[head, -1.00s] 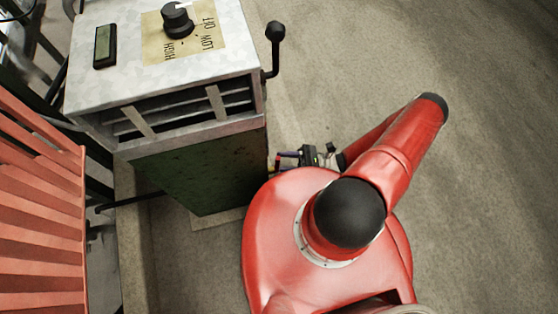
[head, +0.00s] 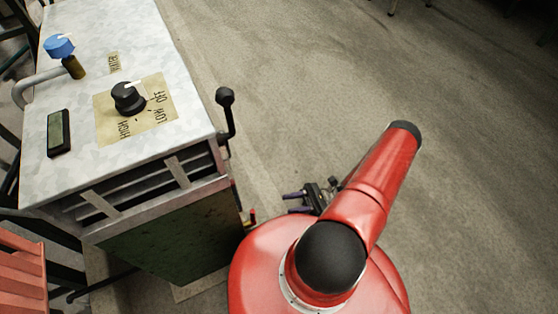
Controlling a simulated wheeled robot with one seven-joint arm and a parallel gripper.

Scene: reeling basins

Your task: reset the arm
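My red arm (head: 375,195) is folded over my red base, with its elbow pointing up and to the right in the head view. My gripper (head: 289,203) shows small beyond the base, low beside the metal cabinet. Its two dark, purplish fingers point left and appear apart, with nothing seen between them. Part of the gripper and the forearm is hidden behind the red upper link.
The cabinet (head: 190,225) stands close at left. Its pale top carries a black knob (head: 128,97) marked OFF, LOW, HIGH, a blue-handled valve (head: 60,47) and a small display (head: 59,133). A black lever (head: 228,115) sticks out right. A red slatted thing (head: 20,275) is lower left. Open floor lies right.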

